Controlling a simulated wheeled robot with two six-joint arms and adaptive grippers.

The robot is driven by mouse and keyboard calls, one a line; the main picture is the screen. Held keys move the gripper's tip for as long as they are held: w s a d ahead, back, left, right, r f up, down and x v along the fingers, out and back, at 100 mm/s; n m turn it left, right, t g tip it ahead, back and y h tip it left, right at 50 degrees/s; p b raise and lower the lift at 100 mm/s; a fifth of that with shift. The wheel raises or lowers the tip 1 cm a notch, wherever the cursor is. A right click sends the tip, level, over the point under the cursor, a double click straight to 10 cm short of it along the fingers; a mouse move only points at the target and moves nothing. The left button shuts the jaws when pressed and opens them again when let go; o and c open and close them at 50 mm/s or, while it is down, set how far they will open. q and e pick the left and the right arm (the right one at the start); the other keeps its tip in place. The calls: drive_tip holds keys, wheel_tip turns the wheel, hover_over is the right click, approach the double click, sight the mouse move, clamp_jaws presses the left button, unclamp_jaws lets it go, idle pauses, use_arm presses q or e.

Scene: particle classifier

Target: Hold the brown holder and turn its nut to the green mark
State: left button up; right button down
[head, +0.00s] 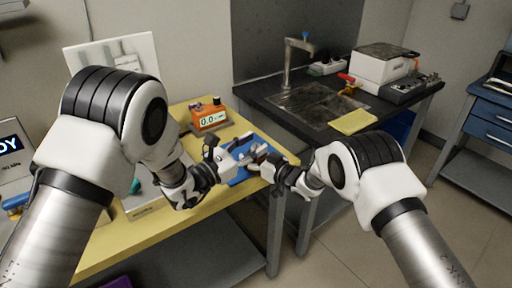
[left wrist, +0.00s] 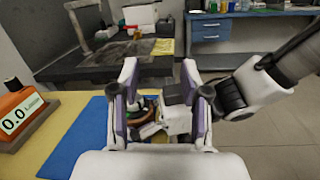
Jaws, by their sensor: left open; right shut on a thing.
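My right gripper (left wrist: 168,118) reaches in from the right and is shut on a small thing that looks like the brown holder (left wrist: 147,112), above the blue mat. In the head view the right gripper (head: 263,156) is close to the left one, and the holder is too small and covered to make out. My left gripper (left wrist: 158,82) is open, with its two fingers on either side of the holder area in the left wrist view; it also shows in the head view (head: 232,151). I cannot make out the nut or the green mark clearly.
A blue mat (left wrist: 82,150) lies on the yellow table (head: 118,245). An orange device with a digital display (head: 208,118) stands behind the grippers. A dark bench (head: 290,92) with a sink, tap, white device and yellow cloth (head: 354,122) is beyond, at the right.

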sight(256, 144)
use_arm(q)
drive_tip(key=a+f+n+y, duration=0.1)
drive_tip(key=a+f, duration=0.1)
drive_tip(key=s+a+f+n+t+y, duration=0.1)
drive_tip(key=f+n+y, duration=0.1)
drive_tip(key=a+f+n+t+y, duration=0.1)
drive_tip(key=a+f, duration=0.1)
drive_tip(key=shift+s+a+f+n+y, duration=0.25)
drive_tip(key=shift+s+a+n+y, duration=0.05)
drive_tip(key=shift+s+a, duration=0.05)
drive_tip(key=x, duration=1.2)
clamp_jaws()
